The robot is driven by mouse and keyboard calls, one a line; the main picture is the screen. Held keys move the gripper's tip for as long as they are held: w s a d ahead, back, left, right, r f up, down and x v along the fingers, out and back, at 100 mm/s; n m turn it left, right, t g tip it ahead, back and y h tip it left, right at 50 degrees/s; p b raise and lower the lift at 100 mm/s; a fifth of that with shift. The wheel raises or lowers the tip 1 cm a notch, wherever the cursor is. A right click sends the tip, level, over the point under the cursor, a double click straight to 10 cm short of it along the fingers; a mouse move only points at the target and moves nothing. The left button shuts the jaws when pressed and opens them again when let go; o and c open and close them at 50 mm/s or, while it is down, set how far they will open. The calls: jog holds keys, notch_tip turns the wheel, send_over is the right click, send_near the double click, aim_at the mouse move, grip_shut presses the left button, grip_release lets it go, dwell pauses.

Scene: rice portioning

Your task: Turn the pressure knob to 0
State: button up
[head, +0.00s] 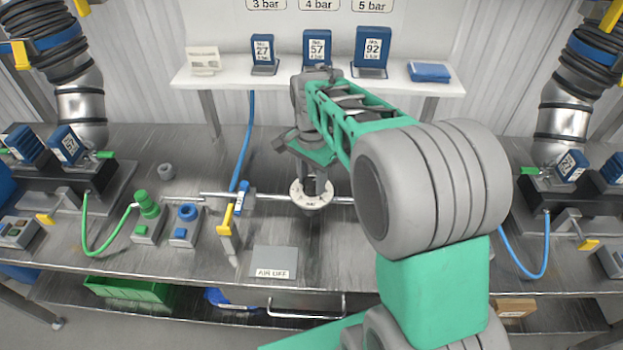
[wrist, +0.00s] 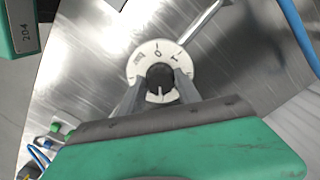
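The pressure knob is a dark round grip (wrist: 160,77) on a white dial (wrist: 152,48), seen in the wrist view. The dial shows a 0 near its top, a 1 to the right of it and small lettering to the left. A short dark line shows below the grip. In the head view the white dial (head: 311,203) sits on a metal pipe on the bench, partly covered by my gripper. My gripper (wrist: 158,82) has its two grey fingers apart, one on each side of the grip. Light dial surface shows between fingers and grip; contact is unclear.
A blue-tagged valve with a yellow lever (head: 227,219) stands left of the dial. Numbered blue cards (head: 317,46) stand on a white shelf (head: 225,80) behind. Green and blue fittings (head: 147,205) sit farther left.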

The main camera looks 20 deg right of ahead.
grip_shut()
